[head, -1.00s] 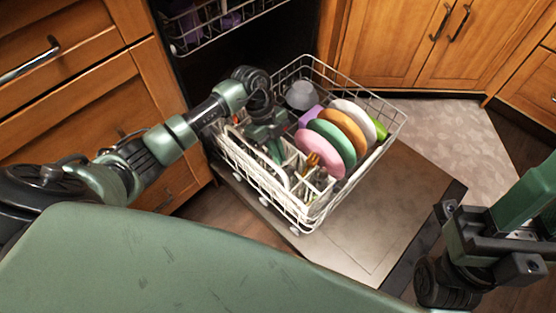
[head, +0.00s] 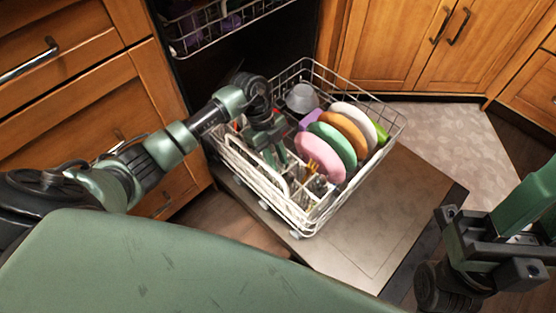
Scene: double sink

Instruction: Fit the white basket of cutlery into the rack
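The white basket of cutlery (head: 292,189) is along the near left side of the dish rack (head: 313,229), inside the wire wall, with small coloured cutlery showing at its right end. Whether its base rests on the rack floor is hidden. My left gripper (head: 275,157) reaches down into the rack at the basket's far left part, fingers pointing down. Its fingertips are partly hidden, so its grip on the basket is unclear. My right gripper (head: 430,287) is at the lower right, away from the rack; its fingers cannot be made out.
Pink (head: 320,158), green, orange and white plates stand in the rack, right of the basket. A grey bowl (head: 301,98) and a purple item are behind. The rack sits over the open dishwasher door (head: 385,215). An upper rack (head: 205,25) is above. Wooden cabinets surround it.

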